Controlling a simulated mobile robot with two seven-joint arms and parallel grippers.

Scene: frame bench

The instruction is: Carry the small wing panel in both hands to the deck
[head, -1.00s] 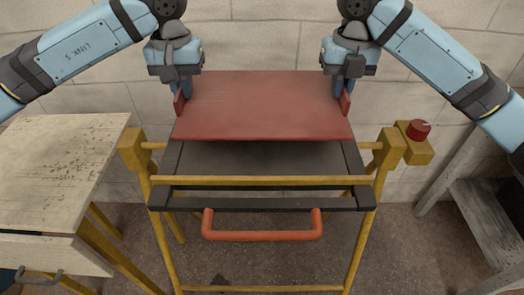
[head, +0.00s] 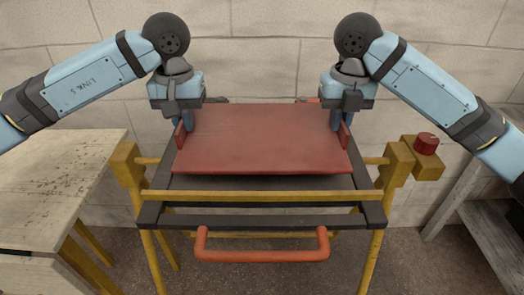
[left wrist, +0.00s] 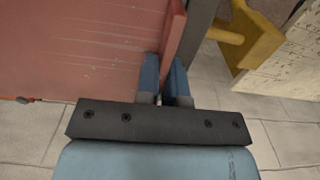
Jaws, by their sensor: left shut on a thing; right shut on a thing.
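The small wing panel (head: 262,140) is a flat red board with raised side edges. It is held level above the deck (head: 365,203), a dark grey frame on yellow legs. My left gripper (head: 184,138) is shut on the panel's left edge, and my right gripper (head: 342,136) is shut on its right edge. In the left wrist view the panel (left wrist: 80,50) fills the upper left, and the fingers of my left gripper (left wrist: 163,85) clasp its raised edge. The panel hides much of the deck, and I cannot tell how large the gap beneath it is.
A yellow rail (head: 260,196) and an orange handle (head: 262,255) are at the deck's front. A red button (head: 426,143) sits on a yellow box at the right. A worn wooden table (head: 60,170) stands at the left, and a grey bench (head: 492,225) at the right. A block wall is behind.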

